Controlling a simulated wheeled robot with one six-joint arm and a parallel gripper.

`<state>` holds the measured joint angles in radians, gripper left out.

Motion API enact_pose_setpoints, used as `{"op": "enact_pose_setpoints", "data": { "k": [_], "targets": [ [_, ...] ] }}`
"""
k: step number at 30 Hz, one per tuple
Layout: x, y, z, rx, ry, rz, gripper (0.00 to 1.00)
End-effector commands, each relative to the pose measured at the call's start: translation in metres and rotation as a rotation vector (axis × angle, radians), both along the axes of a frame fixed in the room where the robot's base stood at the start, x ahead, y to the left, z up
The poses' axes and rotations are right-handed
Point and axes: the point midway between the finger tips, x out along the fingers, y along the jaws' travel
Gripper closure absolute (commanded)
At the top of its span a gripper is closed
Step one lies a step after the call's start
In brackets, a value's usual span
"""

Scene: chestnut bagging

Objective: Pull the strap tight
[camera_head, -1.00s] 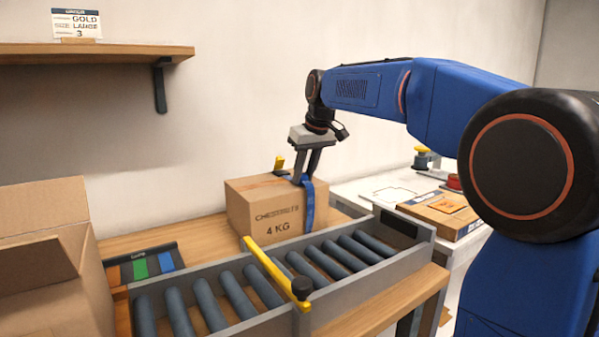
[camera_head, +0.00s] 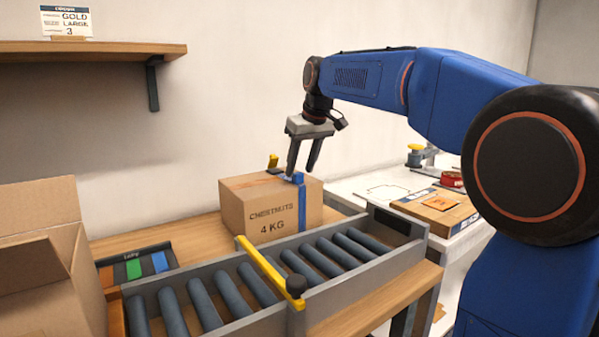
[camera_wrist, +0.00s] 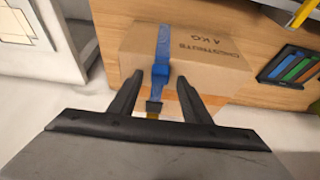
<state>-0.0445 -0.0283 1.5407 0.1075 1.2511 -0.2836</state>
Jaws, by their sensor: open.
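A cardboard box (camera_head: 262,214) marked CHESTNUTS 4 KG stands on the wooden bench behind the roller conveyor. It also shows in the wrist view (camera_wrist: 200,65). A blue strap (camera_head: 304,205) runs down the box's front face near its right end and lies flat against it. In the wrist view the strap (camera_wrist: 163,45) crosses the box to a dark buckle-like piece (camera_wrist: 154,107) with a yellow part beyond. My gripper (camera_head: 302,172) is open above the box's top, its fingers pointing down. In the wrist view its fingertips (camera_wrist: 160,78) lie either side of the strap, apart from it.
The roller conveyor (camera_head: 372,222) with a yellow bar (camera_head: 262,262) crosses the front. An open carton (camera_head: 45,215) stands at left, beside a tray of coloured strips (camera_head: 140,262). A white table (camera_head: 365,190) with a flat wooden box (camera_head: 432,212) lies at right.

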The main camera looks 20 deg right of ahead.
Motion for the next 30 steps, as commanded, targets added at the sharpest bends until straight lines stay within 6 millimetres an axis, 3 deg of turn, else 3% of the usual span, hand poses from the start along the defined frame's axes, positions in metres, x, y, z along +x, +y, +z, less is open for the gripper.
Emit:
{"op": "enact_pose_setpoints", "data": {
  "k": [18,24,30],
  "targets": [
    [-0.044,-0.015,0.111,0.0,-0.002,0.0,0.56],
    [-0.052,-0.017,0.132,0.001,-0.002,0.0,0.56],
    [-0.055,-0.018,0.138,0.0,0.0,0.0,0.56]
  ]
}}
